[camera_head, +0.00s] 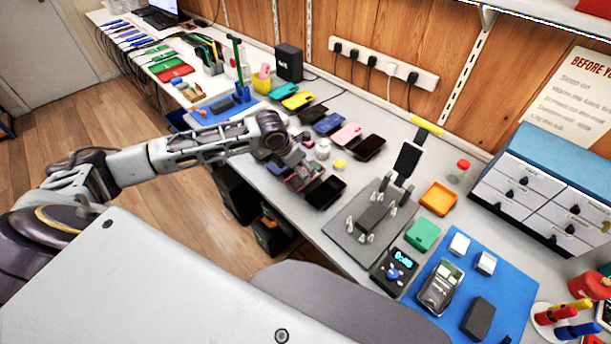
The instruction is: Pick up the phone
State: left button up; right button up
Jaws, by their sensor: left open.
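Several phones lie in two rows on the grey bench. The back row has a yellow phone (297,101), a dark blue one (328,123), a pink one (346,134) and a black one (371,147). The front row, partly hidden by my gripper, ends in a dark phone with a reddish edge (326,192). My left gripper (292,160) is open above the front row. I cannot tell whether it touches a phone. A black phone-like slab (407,160) stands tilted by the grey fixture plate (345,235). My right gripper is not in view.
A small white jar (322,149) and a yellow-lidded pot (339,164) stand between the rows. An orange tray (438,198), a blue mat (518,290) with small items and a drawer cabinet (545,185) are to the right. A power strip (383,63) is on the wall.

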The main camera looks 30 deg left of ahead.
pick_arm(q)
jog(key=shift+w+x, duration=0.25)
jog(key=shift+x, duration=2.2)
jog(key=shift+d, duration=0.15)
jog(key=c, duration=1.2)
